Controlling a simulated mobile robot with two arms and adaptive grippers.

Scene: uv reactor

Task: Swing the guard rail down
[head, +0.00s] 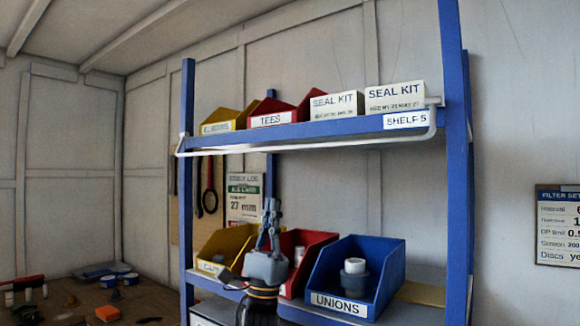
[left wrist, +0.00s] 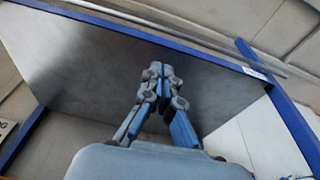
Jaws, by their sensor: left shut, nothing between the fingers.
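The guard rail (head: 300,147) is a thin whitish bar along the front of the upper blue shelf labelled SHELF 5. Its long bar runs just below the shelf's front edge, with short bent ends at the left and right posts. In the left wrist view a grey bar, the rail (left wrist: 190,36), crosses the top beyond a blue shelf edge. My left gripper (head: 270,207) points up between the two shelves, below the rail and apart from it, in front of the lower bins. Its fingers (left wrist: 161,72) are shut and empty. My right gripper is not in view.
The upper shelf (head: 360,125) carries a yellow bin, a red TEES bin (head: 290,113) and two SEAL KIT boxes (head: 394,97). Below stand a yellow bin, a red bin and the blue UNIONS bin (head: 340,272). Blue posts (head: 457,190) flank the shelves. Space between the shelves is mostly free.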

